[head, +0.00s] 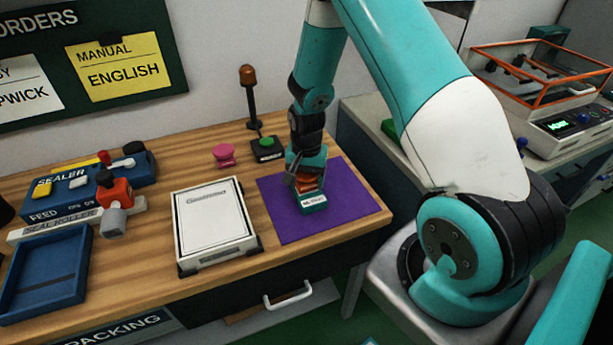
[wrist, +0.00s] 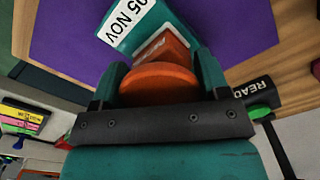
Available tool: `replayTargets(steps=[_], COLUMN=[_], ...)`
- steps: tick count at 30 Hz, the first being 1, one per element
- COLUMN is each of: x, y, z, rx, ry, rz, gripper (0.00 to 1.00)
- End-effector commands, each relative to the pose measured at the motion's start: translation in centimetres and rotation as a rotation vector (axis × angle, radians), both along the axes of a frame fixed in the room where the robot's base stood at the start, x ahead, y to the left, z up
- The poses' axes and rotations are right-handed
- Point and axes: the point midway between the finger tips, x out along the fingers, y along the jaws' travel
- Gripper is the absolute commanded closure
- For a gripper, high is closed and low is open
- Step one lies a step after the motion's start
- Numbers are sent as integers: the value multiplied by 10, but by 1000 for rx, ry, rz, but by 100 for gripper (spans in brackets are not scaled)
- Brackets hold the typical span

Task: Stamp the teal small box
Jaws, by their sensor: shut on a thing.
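The teal small box (head: 314,206) sits on the purple mat (head: 349,212), near the middle of it. Its white label reads "05 NOV" in the wrist view (wrist: 127,22). My gripper (head: 304,176) points down directly over the box. In the wrist view my gripper (wrist: 160,85) is shut on an orange-red stamp (wrist: 158,82) with a rounded top and a squarer part below. The stamp's lower end is against or just above the box; I cannot tell whether they touch. Part of the box is hidden behind the stamp and fingers.
A pink knobbed object (head: 224,155) and a green-button box (head: 266,147) stand behind the mat. A white framed panel (head: 215,225) lies left of it. A blue sealer (head: 70,195) and blue tray (head: 45,272) are farther left. An amber lamp (head: 249,90) stands at the back.

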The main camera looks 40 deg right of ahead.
Motion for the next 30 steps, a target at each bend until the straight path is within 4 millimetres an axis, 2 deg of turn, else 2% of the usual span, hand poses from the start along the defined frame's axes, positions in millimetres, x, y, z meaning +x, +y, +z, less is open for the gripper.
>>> replayTargets(steps=[3, 21, 30], x=[1, 1, 1], y=[0, 0, 0], z=[15, 64, 65], rx=[-1, -1, -1], ry=[-2, -2, -2], rz=[0, 0, 0], gripper=[46, 46, 46])
